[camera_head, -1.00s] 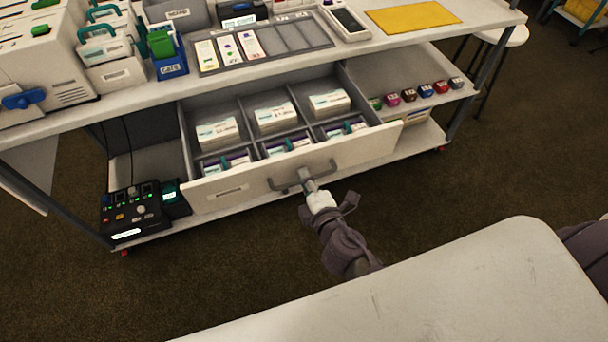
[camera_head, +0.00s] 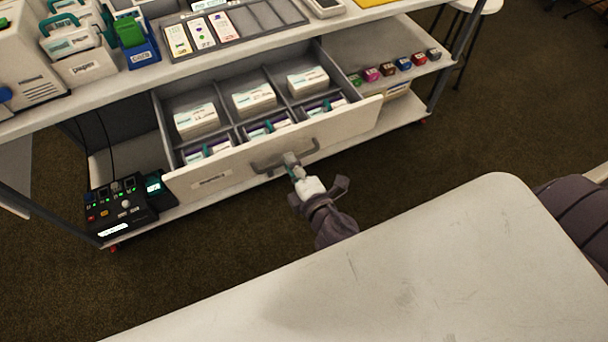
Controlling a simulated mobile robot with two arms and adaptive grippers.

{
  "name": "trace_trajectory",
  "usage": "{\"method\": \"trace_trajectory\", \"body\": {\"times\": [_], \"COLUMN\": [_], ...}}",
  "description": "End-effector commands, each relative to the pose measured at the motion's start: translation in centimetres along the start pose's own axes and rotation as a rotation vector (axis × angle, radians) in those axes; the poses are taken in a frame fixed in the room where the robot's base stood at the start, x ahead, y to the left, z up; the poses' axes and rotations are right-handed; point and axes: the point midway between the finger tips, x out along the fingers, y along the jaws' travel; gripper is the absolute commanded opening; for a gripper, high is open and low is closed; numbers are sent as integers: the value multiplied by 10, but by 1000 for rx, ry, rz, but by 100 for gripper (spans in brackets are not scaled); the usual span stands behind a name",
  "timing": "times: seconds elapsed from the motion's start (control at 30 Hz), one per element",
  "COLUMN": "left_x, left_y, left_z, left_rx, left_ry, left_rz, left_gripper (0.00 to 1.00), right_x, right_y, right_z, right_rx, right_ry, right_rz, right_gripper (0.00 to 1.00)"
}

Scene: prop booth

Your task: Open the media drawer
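The media drawer is a white-fronted drawer (camera_head: 225,181) under the cart's top, and it stands pulled out. Its dividers and compartments show, with stacks of cards at the back and teal and purple packs at the front. A grey bar handle (camera_head: 263,169) is on the middle of its front. My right gripper (camera_head: 291,160) is at the handle, its fingers overlapping the bar in the picture. The fingers are small here, and I cannot tell whether they are closed on the bar. My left gripper is not in view.
A pale tabletop (camera_head: 400,260) fills the lower right, close to my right arm. A black control box (camera_head: 120,207) sits on the lower shelf at left. Small coloured blocks (camera_head: 388,68) line the shelf at right. Dark carpet lies between cart and tabletop.

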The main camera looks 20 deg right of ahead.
Motion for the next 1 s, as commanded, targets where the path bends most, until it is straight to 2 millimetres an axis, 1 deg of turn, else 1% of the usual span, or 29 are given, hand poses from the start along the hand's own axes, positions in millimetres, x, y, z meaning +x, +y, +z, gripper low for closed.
{"method": "trace_trajectory", "body": {"times": [0.03,0.2,0.3,0.4,0.5,0.63,1.0], "left_x": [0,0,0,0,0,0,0], "left_y": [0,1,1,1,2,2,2], "left_z": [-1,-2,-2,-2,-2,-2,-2], "left_rx": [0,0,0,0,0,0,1], "left_ry": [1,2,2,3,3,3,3], "left_rz": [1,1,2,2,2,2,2], "left_gripper": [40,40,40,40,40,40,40], "right_x": [-12,-49,-68,-82,-91,-97,-98], "right_y": [-2,-2,-2,-1,-1,-1,0], "right_z": [0,0,0,0,0,0,0], "right_rx": [2,3,2,0,1,0,0], "right_ry": [-1,-1,-2,-2,-2,-1,0], "right_rz": [-4,-5,-5,-3,-1,-1,-1], "right_gripper": [23,23,23,23,23,23,23]}}
